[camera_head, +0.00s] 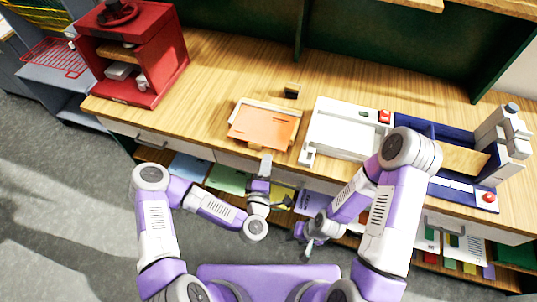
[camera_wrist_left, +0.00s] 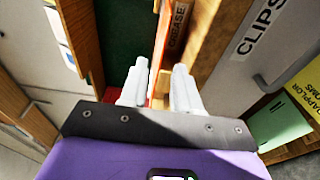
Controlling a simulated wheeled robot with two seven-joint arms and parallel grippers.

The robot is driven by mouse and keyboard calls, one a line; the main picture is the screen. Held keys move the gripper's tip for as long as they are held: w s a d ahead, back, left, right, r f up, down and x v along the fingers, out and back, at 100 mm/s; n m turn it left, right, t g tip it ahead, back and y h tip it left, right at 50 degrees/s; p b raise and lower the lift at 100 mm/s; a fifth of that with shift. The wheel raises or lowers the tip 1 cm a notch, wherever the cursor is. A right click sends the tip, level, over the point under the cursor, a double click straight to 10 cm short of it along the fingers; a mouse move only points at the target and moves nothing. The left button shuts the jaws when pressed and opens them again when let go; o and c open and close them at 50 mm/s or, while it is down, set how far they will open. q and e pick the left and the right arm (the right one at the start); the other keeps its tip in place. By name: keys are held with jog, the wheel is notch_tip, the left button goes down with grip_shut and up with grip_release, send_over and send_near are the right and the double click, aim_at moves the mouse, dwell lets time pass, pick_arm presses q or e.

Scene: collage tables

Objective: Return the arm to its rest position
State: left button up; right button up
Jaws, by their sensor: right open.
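My left gripper (camera_head: 266,161) is at the front edge of the wooden table, just below the orange tray in the head view. My right gripper (camera_head: 303,242) hangs lower, in front of the shelves under the table and close to my base. It is open, small in the picture, and no held object shows. Both arms are bent at the elbow.
The wooden table (camera_head: 215,72) bears a red machine (camera_head: 150,60), an orange tray (camera_head: 265,125), a white device (camera_head: 340,132) and a blue-framed unit (camera_head: 430,128). Drawers and shelves with coloured sheets (camera_head: 228,180) lie below the edge. The floor (camera_head: 60,190) at left is clear.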

pick_arm(q)
jog(key=shift+s+a, duration=0.15)
jog(key=shift+s, duration=0.45)
jog(key=s+d+f+m+g+h, duration=0.2)
jog(key=s+f+m+g+h, duration=0.3)
jog(key=f+m+g, duration=0.65)
jog(key=s+a+f+m+g+y, duration=0.2)
jog(key=s+a+f+g+y, duration=0.2)
jog(key=s+a, duration=0.6)
notch_tip(320, 180, down, 3)
jog(key=shift+s+a+f+g, duration=0.15)
jog(key=shift+s+a+g, duration=0.25)
jog(key=shift+s+g, duration=0.5)
